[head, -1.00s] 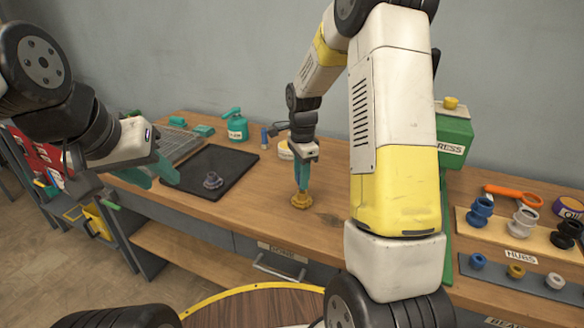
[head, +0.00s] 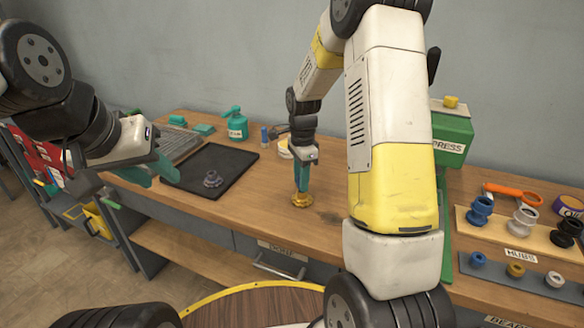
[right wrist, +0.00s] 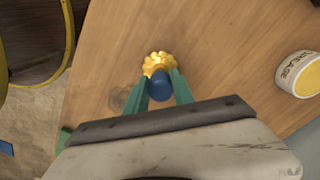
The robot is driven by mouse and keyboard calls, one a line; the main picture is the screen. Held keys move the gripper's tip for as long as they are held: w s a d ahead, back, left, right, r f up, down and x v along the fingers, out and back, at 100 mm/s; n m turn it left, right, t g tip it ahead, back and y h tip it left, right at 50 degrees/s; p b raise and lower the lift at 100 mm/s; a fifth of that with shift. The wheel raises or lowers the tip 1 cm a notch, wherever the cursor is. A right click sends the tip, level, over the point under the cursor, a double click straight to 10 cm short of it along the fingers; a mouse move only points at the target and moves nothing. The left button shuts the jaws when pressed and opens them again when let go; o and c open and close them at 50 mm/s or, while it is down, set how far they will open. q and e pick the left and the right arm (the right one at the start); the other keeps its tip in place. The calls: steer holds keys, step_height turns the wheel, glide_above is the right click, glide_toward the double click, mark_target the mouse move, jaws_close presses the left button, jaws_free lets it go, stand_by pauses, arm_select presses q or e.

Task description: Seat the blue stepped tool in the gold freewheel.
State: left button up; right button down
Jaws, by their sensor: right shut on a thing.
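The gold freewheel (head: 302,200) lies on the wooden bench top; in the right wrist view the freewheel (right wrist: 160,63) shows its toothed rim. My right gripper (head: 301,186) points down over it, its teal fingers shut on the blue stepped tool (right wrist: 158,84). The tool stands above the freewheel's middle; its lower end is hidden, so I cannot tell how deep it sits. In the head view the fingers hide the tool. My left gripper (head: 166,176) hangs near the black tray, its teal fingers apart and empty.
The black tray (head: 235,160) holds a dark sprocket-like part (head: 213,179). A grease tin (right wrist: 303,75) stands near the right gripper. A teal spray bottle (head: 237,125) is at the back. The green press (head: 452,140) and the hub rack (head: 520,257) are on the right.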

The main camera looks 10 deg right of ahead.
steer(key=shift+f, duration=0.7)
steer(key=c, duration=1)
jaws_free()
step_height(320, 180, up, 8)
steer(key=shift+f, duration=0.2)
steer(key=shift+r, duration=0.1)
